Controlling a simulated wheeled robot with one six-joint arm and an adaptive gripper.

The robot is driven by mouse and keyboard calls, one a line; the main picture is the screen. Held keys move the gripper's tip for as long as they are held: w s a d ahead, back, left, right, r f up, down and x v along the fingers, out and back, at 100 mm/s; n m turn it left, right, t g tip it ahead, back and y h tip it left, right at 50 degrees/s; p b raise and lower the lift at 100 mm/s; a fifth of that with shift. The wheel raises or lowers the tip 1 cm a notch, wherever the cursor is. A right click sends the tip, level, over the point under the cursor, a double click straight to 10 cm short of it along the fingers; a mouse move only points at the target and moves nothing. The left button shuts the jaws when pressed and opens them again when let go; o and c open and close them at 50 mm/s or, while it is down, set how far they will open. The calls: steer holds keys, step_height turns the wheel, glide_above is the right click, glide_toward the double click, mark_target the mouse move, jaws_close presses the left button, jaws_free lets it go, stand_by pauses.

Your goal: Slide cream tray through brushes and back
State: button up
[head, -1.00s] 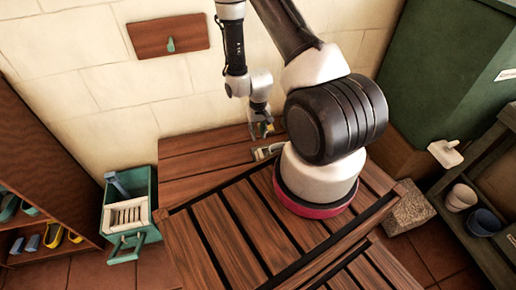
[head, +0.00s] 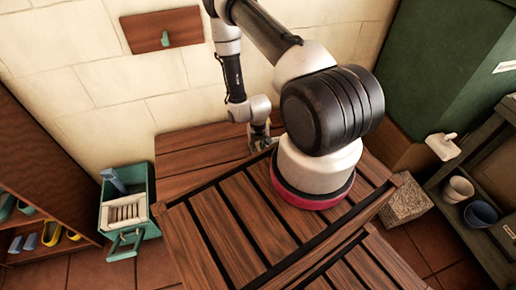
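My gripper (head: 260,140) points down low over the back of the wooden bench, beside my arm's base. Its fingers are small and partly hidden behind the bench slats and my arm, so I cannot tell whether they are open or shut. A small pale object that showed by the gripper is now hidden; I cannot tell whether it is the cream tray. A teal box (head: 150,205) stands at the left with a cream slatted piece (head: 124,212) inside, possibly the brushes. A blue-grey handle (head: 114,180) leans up at its back.
A shelf with several shoes (head: 52,233) stands at the far left. A wooden plaque with a green hook (head: 165,38) is on the wall. At right are a green cabinet (head: 430,75), a cream scoop-like piece (head: 443,146), a stone block (head: 406,201) and two pots (head: 459,189).

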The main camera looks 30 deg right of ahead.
steer(key=shift+c, duration=0.2)
jaws_close()
steer(key=shift+d, duration=0.1)
steer(key=s+d, duration=0.1)
steer(key=d, duration=0.3)
steer(key=s+d, duration=0.2)
steer(key=d, duration=0.3)
steer(key=s+d, duration=0.1)
steer(key=d, duration=0.4)
steer(key=shift+s+d, duration=0.15)
steer(key=shift+d, duration=0.1)
steer(key=shift+s+d, duration=0.15)
steer(key=shift+d, duration=0.35)
